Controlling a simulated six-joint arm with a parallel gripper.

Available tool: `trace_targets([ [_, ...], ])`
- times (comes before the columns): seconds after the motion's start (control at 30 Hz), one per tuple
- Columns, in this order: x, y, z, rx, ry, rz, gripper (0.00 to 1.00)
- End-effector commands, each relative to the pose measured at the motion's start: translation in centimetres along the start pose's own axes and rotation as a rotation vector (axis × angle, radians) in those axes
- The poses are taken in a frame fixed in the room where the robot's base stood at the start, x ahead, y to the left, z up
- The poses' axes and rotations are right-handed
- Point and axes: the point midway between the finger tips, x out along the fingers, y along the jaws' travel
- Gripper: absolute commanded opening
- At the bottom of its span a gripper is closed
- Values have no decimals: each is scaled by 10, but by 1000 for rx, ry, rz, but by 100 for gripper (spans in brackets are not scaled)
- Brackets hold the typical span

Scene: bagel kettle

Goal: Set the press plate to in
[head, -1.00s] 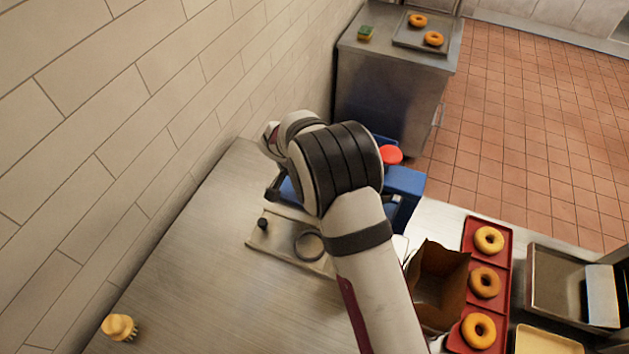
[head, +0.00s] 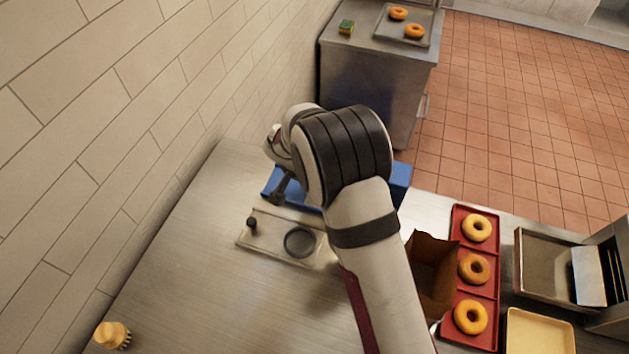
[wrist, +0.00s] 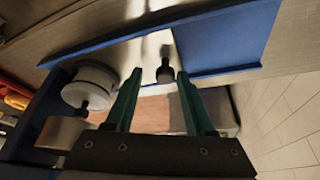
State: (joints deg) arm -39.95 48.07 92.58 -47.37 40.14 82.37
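A flat metal plate with a dark round ring (head: 301,242) and a black knob (head: 251,222) lies on the steel table left of my arm in the head view. I cannot tell for sure which part is the press plate. A blue body (head: 401,180) stands behind it, largely hidden by my arm. My gripper (wrist: 155,74) shows two green fingers, apart, in the wrist view. A black knob on a short stem (wrist: 165,71) shows between the fingertips; contact cannot be told. A pale round cylinder (wrist: 90,87) is left of the fingers, beside a blue frame (wrist: 40,108).
A brown open box (head: 432,275) and a red tray (head: 486,335) of bagels stand right of my arm. A metal tray (head: 540,268) and a yellow tray (head: 540,332) lie further right. A yellow brush (head: 112,335) is at lower left. The tiled wall (head: 150,120) borders the table's left.

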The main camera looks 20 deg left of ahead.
Motion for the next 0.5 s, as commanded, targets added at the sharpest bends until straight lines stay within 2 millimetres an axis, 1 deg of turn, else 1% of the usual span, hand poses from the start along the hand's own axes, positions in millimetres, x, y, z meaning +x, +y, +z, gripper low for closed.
trace_targets([
  [0.27, -1, -2, 1, -3, 0, -4, 57],
  [0.33, -5, -2, 0, -3, 1, -5, 57],
  [0.43, -21, -3, 0, -2, 2, -8, 57],
  [0.47, -28, -2, 0, -3, 2, -8, 57],
  [0.5, -40, -3, 0, -1, 2, -9, 57],
])
